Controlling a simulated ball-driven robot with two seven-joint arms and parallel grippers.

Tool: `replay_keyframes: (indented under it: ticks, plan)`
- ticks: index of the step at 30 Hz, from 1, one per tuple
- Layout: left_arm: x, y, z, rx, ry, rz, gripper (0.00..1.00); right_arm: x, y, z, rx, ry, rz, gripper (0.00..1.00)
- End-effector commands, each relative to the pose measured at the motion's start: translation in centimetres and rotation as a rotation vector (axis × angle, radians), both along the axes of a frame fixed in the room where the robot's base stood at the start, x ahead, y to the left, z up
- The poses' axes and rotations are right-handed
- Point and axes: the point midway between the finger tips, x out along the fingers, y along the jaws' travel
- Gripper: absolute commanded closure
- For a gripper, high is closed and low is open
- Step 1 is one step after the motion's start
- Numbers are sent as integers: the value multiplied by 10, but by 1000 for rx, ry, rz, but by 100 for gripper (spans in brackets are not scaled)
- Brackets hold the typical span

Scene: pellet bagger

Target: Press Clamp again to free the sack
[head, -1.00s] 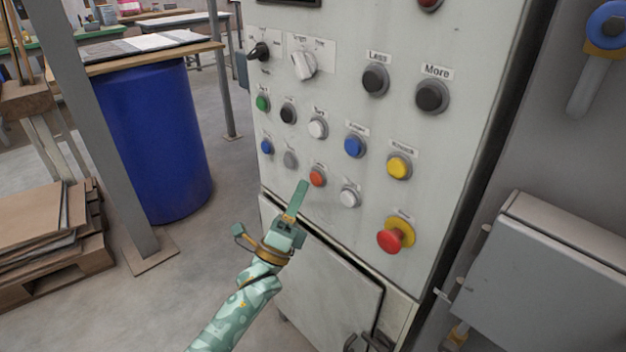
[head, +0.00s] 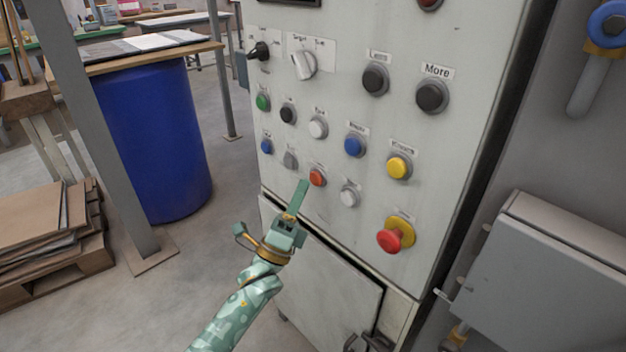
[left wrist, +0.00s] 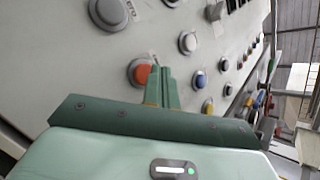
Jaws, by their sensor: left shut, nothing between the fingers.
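The grey control panel (head: 310,120) carries several push buttons with small labels. Most labels are too blurred to read, so I cannot tell which button is Clamp. My left gripper (head: 301,187) is shut and empty, its fingers pointing up at the panel just left of the orange-red button (head: 317,178). In the left wrist view the shut fingers (left wrist: 163,88) are close beside the orange-red button (left wrist: 140,73); I cannot tell if they touch the panel. A blue button (head: 354,146), a white button (head: 349,196) and a grey button (head: 290,159) are nearby. No sack shows.
A red mushroom button on a yellow collar (head: 392,238) sits low on the panel. A cabinet door (head: 325,275) is below. A blue drum (head: 155,140), a grey post (head: 108,150) and a pallet of cardboard (head: 45,225) stand left. A grey box (head: 550,265) is at the right.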

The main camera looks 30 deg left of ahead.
Motion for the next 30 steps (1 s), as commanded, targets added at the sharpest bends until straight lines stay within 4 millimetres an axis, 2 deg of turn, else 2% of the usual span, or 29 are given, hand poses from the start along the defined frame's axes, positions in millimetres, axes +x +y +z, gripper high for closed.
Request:
replay_keyframes:
  ticks: [5, 30]
  plan:
    - [6, -2, -1, 1, 2, 1, 100, -2, 0, -3, 0, 5, 0, 100]
    - [12, -4, 0, 0, 1, 0, 100, -4, 0, -5, 0, 9, -1, 100]
